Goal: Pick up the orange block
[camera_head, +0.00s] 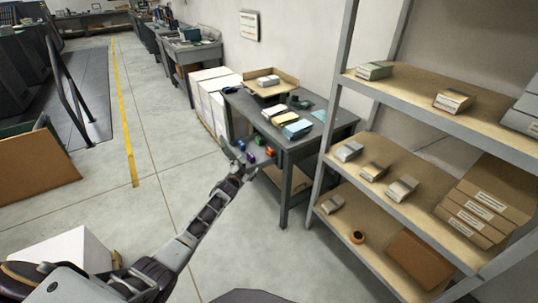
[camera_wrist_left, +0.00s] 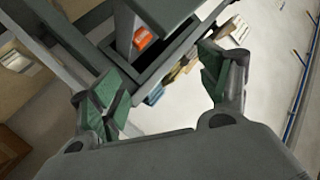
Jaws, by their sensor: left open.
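In the left wrist view a small orange block (camera_wrist_left: 143,38) shows beyond the fingers, near the top. My left gripper (camera_head: 238,160) is at the table's front left edge, just left of the orange block and apart from it. My right gripper is not in view.
Papers (camera_head: 297,129) and an open carton (camera_head: 269,82) lie on the table. A tall shelf rack (camera_head: 327,160) stands close on the right.

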